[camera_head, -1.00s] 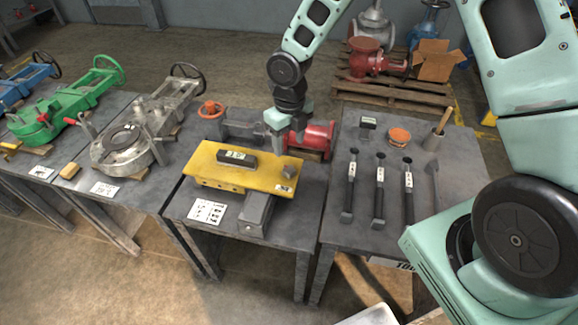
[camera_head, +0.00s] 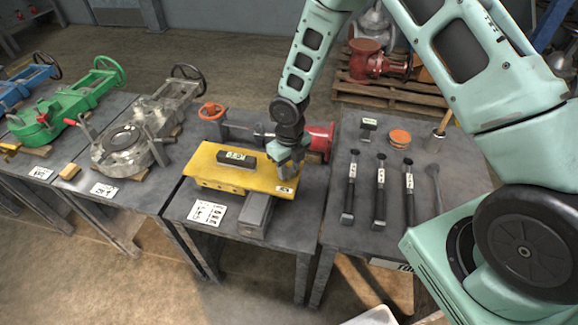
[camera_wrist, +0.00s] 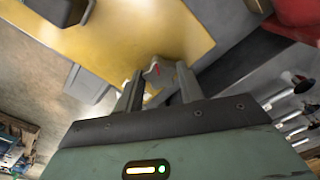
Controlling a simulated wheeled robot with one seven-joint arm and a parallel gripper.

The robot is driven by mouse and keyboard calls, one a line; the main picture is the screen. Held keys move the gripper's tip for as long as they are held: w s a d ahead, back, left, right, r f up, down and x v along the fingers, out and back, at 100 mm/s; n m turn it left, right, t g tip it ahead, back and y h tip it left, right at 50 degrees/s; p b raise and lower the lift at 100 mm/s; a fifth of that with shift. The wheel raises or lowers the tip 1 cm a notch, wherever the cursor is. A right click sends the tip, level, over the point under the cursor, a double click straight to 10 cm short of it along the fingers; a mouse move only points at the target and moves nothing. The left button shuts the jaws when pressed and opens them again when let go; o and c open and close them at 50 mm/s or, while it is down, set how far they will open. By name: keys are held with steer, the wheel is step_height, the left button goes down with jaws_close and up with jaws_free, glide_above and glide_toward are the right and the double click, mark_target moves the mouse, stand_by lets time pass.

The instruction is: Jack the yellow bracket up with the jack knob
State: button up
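The small grey jack knob (camera_wrist: 154,71), with a red mark, stands near the bracket's right end. My gripper (camera_head: 288,170) points down over that end and mostly hides the knob in the head view. In the wrist view its two fingers (camera_wrist: 158,82) are apart, one to each side of the knob, with a gap visible.
A grey block (camera_head: 255,214) and a white label card (camera_head: 207,214) are at the front of the middle table. A red flanged valve (camera_head: 318,140) lies close behind my gripper. Several black-handled tools (camera_head: 380,190) lie on the right table.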

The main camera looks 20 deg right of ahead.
steer(key=c, duration=0.4)
steer(key=shift+m, duration=0.3)
